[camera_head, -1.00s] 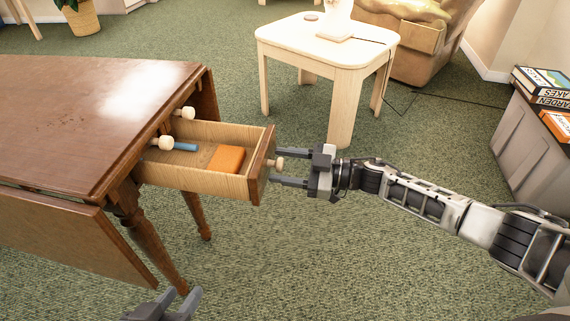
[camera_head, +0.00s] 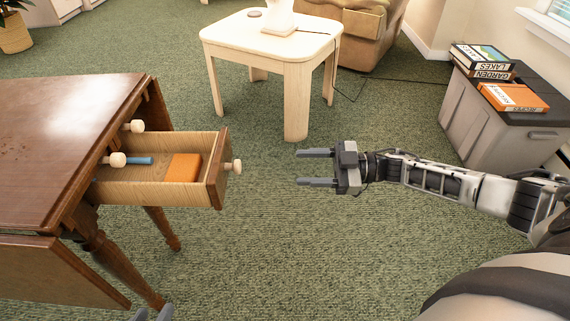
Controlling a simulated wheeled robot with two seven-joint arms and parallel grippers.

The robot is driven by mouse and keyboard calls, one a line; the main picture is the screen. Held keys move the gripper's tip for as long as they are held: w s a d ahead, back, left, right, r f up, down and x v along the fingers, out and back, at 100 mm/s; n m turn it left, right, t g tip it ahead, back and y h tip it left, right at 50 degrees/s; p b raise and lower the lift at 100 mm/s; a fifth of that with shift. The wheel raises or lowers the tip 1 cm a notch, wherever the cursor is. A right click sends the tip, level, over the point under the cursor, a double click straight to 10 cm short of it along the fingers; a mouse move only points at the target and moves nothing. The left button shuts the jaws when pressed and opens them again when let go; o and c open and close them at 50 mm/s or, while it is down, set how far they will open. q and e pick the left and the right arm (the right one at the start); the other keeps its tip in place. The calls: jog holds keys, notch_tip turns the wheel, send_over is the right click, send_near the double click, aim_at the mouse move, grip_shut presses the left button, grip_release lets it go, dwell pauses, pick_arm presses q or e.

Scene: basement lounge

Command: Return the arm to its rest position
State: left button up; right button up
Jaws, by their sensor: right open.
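My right gripper (camera_head: 316,168) is open and empty, in mid-air over the carpet. Its two fingers point left toward the open drawer (camera_head: 217,180), with a clear gap between the fingertips and the drawer's round knob (camera_head: 237,166). My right arm comes in from the right edge. The drawer is pulled out of the brown wooden table (camera_head: 70,110) and holds an orange block (camera_head: 183,167) and a blue cylindrical thing (camera_head: 139,161). Only the grey tips of my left gripper (camera_head: 152,315) show at the bottom edge; the rest is cut off.
A cream side table (camera_head: 297,100) stands at the back. A grey storage box (camera_head: 480,120) with books (camera_head: 512,97) on its lid stands at the right, beyond my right arm. A brown armchair (camera_head: 350,30) is behind.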

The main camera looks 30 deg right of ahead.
jog(key=shift+s+d, duration=0.3)
jog(key=shift+d, duration=0.3)
jog(key=shift+r, duration=0.1)
